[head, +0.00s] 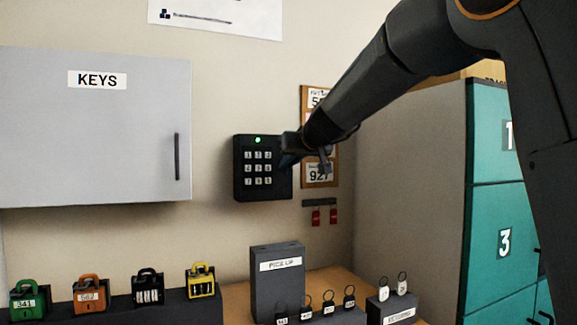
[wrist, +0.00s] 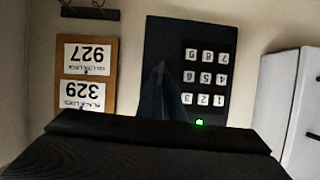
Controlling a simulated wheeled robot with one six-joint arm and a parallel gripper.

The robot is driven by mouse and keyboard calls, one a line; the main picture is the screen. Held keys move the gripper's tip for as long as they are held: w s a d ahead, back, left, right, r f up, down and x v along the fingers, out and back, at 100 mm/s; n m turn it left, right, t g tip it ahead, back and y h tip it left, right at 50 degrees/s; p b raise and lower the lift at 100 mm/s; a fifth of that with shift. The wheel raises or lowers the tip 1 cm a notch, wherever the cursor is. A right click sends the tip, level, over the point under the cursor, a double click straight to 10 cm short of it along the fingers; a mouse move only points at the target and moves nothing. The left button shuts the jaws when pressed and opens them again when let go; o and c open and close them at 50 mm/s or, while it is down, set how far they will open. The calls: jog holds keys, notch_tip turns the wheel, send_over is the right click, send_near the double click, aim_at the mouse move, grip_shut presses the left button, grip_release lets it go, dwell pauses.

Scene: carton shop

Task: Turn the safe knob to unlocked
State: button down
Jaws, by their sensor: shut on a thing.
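A black keypad panel (head: 243,190) with white number keys and a lit green light is on the wall. It also shows upside down in the wrist view (wrist: 210,28). My gripper (head: 290,150) is at the right side of the panel, beside the keys. In the wrist view my gripper's dark fingers (wrist: 162,90) reach onto the panel's bare strip. They are shut on the safe knob, which they hide, so its angle and any marks around it cannot be read.
A grey KEYS cabinet (head: 95,150) hangs to the left. A number board (head: 320,183) and a hook rail with red tags (head: 320,203) are close on the right. Below stand several padlocks (head: 148,288) and a PICK UP box (head: 277,285). Teal lockers (head: 495,220) are at right.

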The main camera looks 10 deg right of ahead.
jog(key=m+y+b, duration=0.2)
jog(key=m+b, duration=0.2)
jog(key=b, duration=0.3)
jog(key=d+f+m+y+b, duration=0.1)
jog(key=m+b, duration=0.3)
jog(key=b, duration=0.4)
jog(key=f+m+y+b, duration=0.1)
jog(key=m+y+b, duration=0.3)
jog(key=b, duration=0.4)
jog(key=shift+w+d+f+m+t, duration=0.1)
jog(key=shift+w+d+m+t, duration=0.2)
jog(key=shift+t, duration=0.1)
jog(key=c, duration=1.9)
grip_release()
jog(key=shift+a, duration=0.25)
jog(key=shift+d, duration=0.25)
